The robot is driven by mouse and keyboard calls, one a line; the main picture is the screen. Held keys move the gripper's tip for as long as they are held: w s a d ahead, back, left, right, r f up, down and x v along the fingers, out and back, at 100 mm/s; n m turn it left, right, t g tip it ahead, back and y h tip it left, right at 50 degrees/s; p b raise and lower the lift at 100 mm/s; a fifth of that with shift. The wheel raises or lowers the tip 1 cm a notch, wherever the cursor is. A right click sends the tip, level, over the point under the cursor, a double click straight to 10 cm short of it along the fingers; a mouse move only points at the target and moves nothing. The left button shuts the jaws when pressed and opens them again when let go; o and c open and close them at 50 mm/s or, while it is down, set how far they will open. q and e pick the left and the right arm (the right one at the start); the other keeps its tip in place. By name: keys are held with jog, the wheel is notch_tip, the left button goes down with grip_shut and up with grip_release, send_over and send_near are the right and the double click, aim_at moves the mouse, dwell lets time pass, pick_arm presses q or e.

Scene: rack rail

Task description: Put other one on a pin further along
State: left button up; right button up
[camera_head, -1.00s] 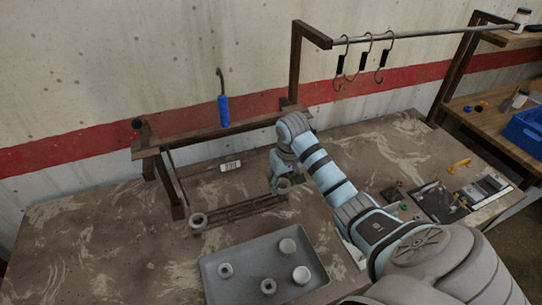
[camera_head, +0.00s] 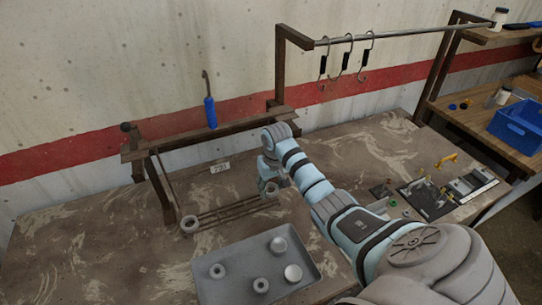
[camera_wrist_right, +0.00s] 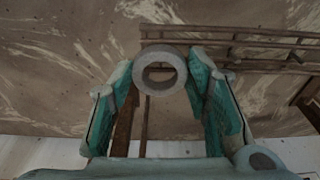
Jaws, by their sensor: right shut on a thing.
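My right gripper (camera_head: 269,187) is shut on a grey ring (camera_wrist_right: 160,70), which shows between its fingertips in the right wrist view. The ring is at the right end of the low brown slatted rack (camera_head: 238,209). I cannot tell whether it is around a pin or just above one. In the wrist view the rack's bars (camera_wrist_right: 255,40) run behind and to the right of the ring. Another grey ring (camera_head: 189,224) sits at the rack's left end. My left gripper is not in view.
A grey tray (camera_head: 236,256) in front holds two rings and two round pale pieces. A brown stand (camera_head: 165,190) rises behind the rack, with a blue-handled hook (camera_head: 211,112) above. Small parts and tools lie at right. The left tabletop is clear.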

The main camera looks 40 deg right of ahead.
jog(key=shift+w+f, duration=0.1)
jog(key=shift+f+b, duration=0.4)
jog(key=shift+f, duration=1.1)
jog(key=o, duration=1.2)
jog(key=r, duration=0.4)
jog(key=s+r, duration=0.1)
jog(key=r, duration=0.7)
jog(key=shift+s+a, duration=0.25)
jog(key=shift+s, duration=0.1)
